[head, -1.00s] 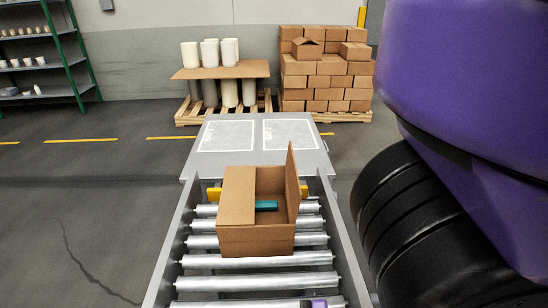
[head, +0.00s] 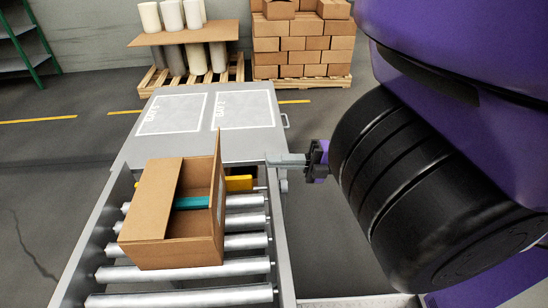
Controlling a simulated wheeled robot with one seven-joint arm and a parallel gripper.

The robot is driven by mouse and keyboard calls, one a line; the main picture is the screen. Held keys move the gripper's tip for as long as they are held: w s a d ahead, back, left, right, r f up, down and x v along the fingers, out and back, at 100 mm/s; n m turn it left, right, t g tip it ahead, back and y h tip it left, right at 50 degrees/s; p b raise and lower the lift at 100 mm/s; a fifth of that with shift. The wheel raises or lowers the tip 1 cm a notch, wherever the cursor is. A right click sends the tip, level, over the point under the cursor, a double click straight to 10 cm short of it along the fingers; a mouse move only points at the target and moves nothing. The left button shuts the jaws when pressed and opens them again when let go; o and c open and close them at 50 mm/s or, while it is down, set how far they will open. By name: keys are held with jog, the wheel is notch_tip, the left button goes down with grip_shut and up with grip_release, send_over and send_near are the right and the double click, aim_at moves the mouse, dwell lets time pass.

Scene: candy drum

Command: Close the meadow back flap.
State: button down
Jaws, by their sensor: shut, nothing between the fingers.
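An open brown cardboard box (head: 180,252) sits on the roller conveyor. Its left flap (head: 152,198) lies folded inward over the left part of the opening. Its right flap (head: 217,170) stands up, nearly upright. A teal item (head: 194,202) shows inside through the gap. No marking names the meadow box or tells which flap is its back one. My gripper (head: 272,160) is right of the box, over the conveyor's right rail by the grey table's near corner. Its fingers are shut, empty, and point left toward the standing flap, apart from it.
A grey table (head: 210,140) with two white-outlined bays, both empty, lies beyond. The near rollers (head: 180,299) are clear. Stacked cartons (head: 305,58) and a pallet with white cylinders stand far back.

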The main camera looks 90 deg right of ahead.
jog(key=w+a+r+p, duration=0.1)
jog(key=w, duration=1)
jog(key=shift+w+p, duration=0.3)
jog(key=shift+p, duration=0.05)
jog(key=shift+r, duration=0.2)
